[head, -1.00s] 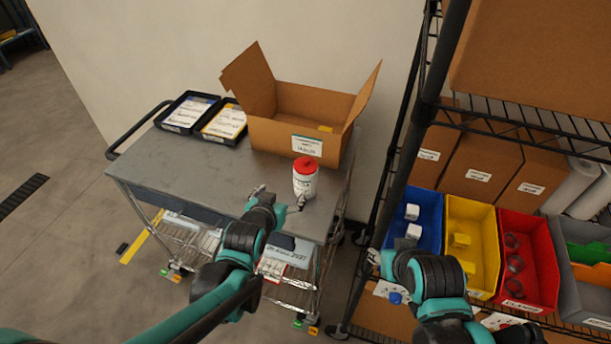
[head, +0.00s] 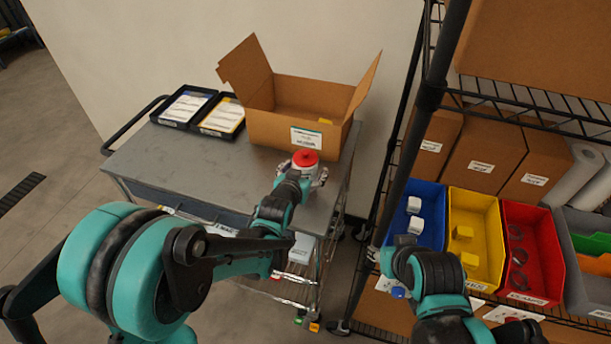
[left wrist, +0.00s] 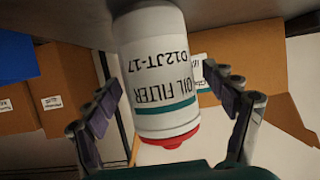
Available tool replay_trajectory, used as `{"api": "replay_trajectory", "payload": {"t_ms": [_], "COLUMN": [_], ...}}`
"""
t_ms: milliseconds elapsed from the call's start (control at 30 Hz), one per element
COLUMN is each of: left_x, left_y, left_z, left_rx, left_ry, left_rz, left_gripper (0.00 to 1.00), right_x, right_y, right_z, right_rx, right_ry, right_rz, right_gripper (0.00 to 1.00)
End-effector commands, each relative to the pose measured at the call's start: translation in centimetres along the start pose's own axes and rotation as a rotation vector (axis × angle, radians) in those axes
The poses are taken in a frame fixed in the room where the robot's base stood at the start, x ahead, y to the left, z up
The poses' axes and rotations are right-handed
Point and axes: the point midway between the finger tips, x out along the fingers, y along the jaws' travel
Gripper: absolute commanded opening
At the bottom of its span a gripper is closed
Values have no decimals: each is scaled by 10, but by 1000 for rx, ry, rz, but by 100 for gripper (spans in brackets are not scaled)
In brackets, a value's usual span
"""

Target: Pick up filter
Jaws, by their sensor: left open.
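The filter is a white cylinder with a red cap (head: 305,158), upright on the grey cart top near its right end. In the head view my left gripper (head: 302,174) is at it and hides most of its body. In the left wrist view the filter (left wrist: 160,75) appears upside down, with "OIL FILTER D12JT-17" on its label. The open fingers of my left gripper (left wrist: 162,88) stand on either side of it, with gaps visible. My right gripper (head: 377,257) is in front of the shelf bins, and its jaws are too small to read.
An open cardboard box (head: 270,128) stands just behind the filter on the cart (head: 185,168). Two black trays with papers (head: 184,107) lie at the back left. The cart's left middle is clear. A wire shelf with blue (head: 428,200), yellow and red bins is at right.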

Motion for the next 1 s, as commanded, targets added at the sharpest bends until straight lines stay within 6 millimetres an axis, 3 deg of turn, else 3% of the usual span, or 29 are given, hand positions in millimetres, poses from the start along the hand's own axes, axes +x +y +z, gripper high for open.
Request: {"api": "replay_trajectory", "payload": {"t_ms": [167, 467, 767, 1000], "left_x": [0, 0, -1, -8], "left_y": [0, 0, 0, 0], "left_z": [-1, -1, -2, -20], "left_rx": [0, 0, 0, 0], "left_ry": [0, -1, 1, 1], "left_rz": [0, 0, 0, 0], "left_gripper": [84, 8, 6, 6], "right_x": [-1, -1, -1, -11], "right_y": [0, 0, 0, 0], "right_z": [-1, -1, -1, -8], "right_rx": [0, 0, 0, 0], "right_ry": [0, 0, 0, 0], "right_rz": [0, 0, 0, 0], "right_gripper": [40, 40, 40, 40]}}
